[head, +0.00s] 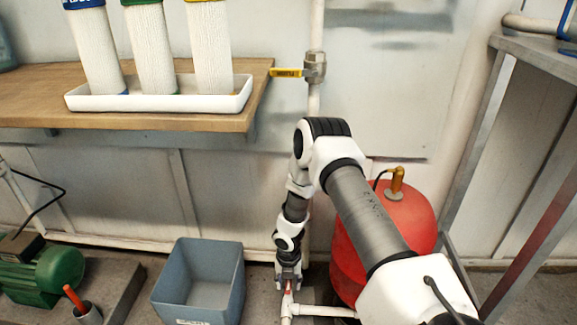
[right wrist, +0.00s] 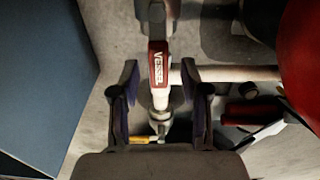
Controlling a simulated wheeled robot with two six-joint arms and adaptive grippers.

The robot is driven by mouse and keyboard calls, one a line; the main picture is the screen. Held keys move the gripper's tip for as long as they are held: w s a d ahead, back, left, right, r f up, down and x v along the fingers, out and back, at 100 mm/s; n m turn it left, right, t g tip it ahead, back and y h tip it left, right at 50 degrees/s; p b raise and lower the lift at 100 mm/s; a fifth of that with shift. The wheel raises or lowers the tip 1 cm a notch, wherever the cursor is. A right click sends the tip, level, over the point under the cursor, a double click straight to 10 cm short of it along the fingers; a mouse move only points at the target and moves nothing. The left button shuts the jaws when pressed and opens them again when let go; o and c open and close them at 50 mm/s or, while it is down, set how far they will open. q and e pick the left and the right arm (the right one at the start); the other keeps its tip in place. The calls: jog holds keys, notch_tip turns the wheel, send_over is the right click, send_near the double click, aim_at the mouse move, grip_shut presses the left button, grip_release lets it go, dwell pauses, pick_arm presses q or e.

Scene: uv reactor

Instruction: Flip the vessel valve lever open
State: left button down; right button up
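The vessel valve lever (right wrist: 158,66) is red with white "VESSEL" lettering. It lies along a white pipe in the right wrist view, and a bit of its red shows low in the head view. My right gripper (right wrist: 159,80) is open, with one finger on each side of the lever and visible gaps between fingers and lever. In the head view my right gripper (head: 288,277) points down at the low pipe and partly hides the lever. My left gripper is not in view.
A red tank (head: 385,240) stands close right of my right arm. A blue-grey bin (head: 202,280) is to the left on the floor. A yellow-handled valve (head: 290,73) sits on the upright pipe, beside a wooden bench (head: 160,118). A green motor (head: 45,272) is at far left.

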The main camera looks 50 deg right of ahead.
aim_at(289, 285)
jog(key=shift+r, duration=0.1)
notch_tip(289, 285, up, 12)
dwell(0.7)
